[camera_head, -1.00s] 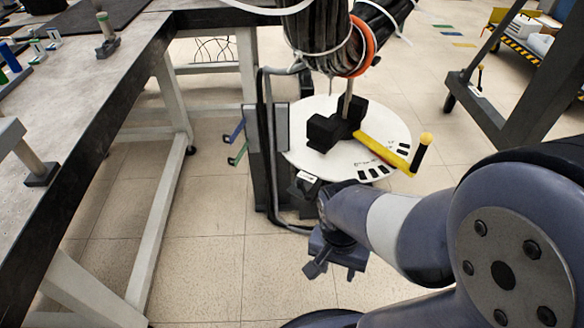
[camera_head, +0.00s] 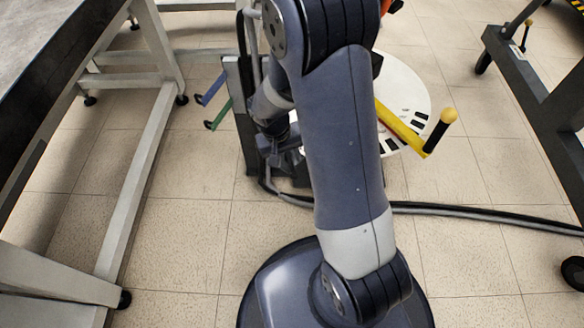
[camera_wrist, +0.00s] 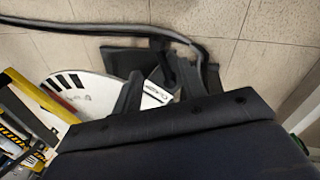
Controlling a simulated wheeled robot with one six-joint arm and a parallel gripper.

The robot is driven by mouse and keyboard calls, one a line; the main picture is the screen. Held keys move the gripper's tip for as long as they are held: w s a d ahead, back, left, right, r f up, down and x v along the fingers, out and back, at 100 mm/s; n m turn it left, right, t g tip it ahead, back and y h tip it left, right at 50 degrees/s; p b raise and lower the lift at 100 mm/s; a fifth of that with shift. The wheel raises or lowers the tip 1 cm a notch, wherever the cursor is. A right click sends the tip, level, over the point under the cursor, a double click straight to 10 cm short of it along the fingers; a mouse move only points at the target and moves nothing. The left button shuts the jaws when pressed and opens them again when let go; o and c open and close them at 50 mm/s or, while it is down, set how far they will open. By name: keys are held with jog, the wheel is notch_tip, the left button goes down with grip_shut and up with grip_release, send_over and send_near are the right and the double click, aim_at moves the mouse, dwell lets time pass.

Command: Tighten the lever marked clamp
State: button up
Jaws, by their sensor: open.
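A white label (camera_wrist: 157,92), apparently reading "CLAMP", shows between my gripper's fingers in the wrist view. It is on the dark stand (camera_head: 240,125) beside the white disc. A blue lever (camera_head: 212,88) and a green lever (camera_head: 218,116) stick out from the stand's left side. I cannot tell which lever the label marks. My gripper (camera_head: 280,145) is open and empty in front of the stand, right of both levers and apart from them. It also shows in the wrist view (camera_wrist: 163,76). My arm hides much of the stand.
A white disc (camera_head: 405,85) carries a yellow arm (camera_head: 398,125) with a black, yellow-tipped handle. A dark cable (camera_head: 480,211) runs along the floor to the right. A workbench (camera_head: 150,150) stands left, and a dark frame (camera_head: 540,90) right. Floor between bench and stand is clear.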

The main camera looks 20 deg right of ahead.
aim_at(292, 171)
jog(key=f, duration=0.2)
jog(key=d+f+b, duration=0.1)
jog(key=f, duration=0.2)
jog(key=f+b, duration=0.1)
jog(key=f, duration=0.1)
jog(key=shift+d+f, duration=0.15)
jog(key=shift+d, duration=0.1)
jog(key=shift+c, duration=0.3)
grip_shut()
